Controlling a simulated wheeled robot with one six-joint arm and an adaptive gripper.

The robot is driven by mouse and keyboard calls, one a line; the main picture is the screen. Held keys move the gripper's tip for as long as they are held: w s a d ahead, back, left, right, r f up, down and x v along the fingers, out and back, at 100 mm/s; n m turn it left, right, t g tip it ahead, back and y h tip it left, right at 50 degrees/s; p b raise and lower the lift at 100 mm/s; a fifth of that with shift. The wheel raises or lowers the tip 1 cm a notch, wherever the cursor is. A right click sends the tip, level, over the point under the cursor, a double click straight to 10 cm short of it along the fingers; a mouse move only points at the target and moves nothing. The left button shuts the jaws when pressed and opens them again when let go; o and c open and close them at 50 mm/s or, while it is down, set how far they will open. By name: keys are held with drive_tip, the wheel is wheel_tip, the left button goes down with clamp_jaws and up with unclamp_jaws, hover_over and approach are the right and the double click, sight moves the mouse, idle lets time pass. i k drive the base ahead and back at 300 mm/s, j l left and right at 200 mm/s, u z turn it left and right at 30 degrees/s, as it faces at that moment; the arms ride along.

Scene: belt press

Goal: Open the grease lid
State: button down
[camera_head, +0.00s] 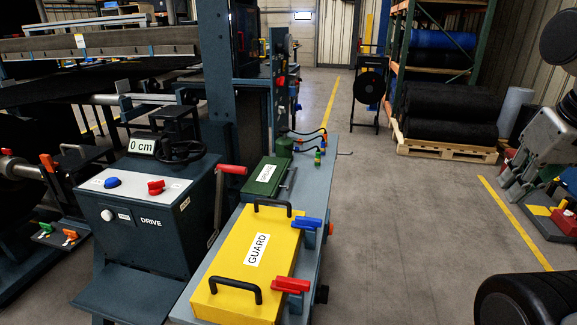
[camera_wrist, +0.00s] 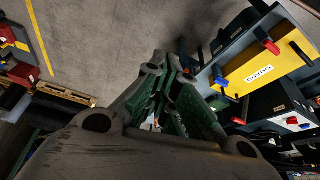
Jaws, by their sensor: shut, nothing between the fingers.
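No lid that I can read as grease is clear in the head view. A green box (camera_head: 267,177) with a white label too small to read lies flat on the grey bench, with a dark bar handle on its right side; its top looks shut. My gripper (camera_head: 511,188) hangs at the right, over the floor and well apart from the bench. In the wrist view its green-padded fingers (camera_wrist: 168,88) are together and empty.
A yellow GUARD box (camera_head: 225,292) with two black handles lies nearest on the bench, with red and blue clamps on its right. The DRIVE console (camera_head: 150,245) stands left, with a red-handled crank between. Hoses with coloured fittings (camera_head: 319,150) lie behind. Open floor separates bench and arm.

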sight(262, 182)
drive_tip(key=i+l+u, duration=0.1)
drive_tip(key=l+u, duration=0.15)
drive_tip(key=i+l+u, duration=0.1)
drive_tip(key=l+u, duration=0.2)
drive_tip(key=l, duration=0.2)
drive_tip(key=l+u, duration=0.25)
drive_tip(key=i+l, duration=0.05)
drive_tip(key=l, duration=0.05)
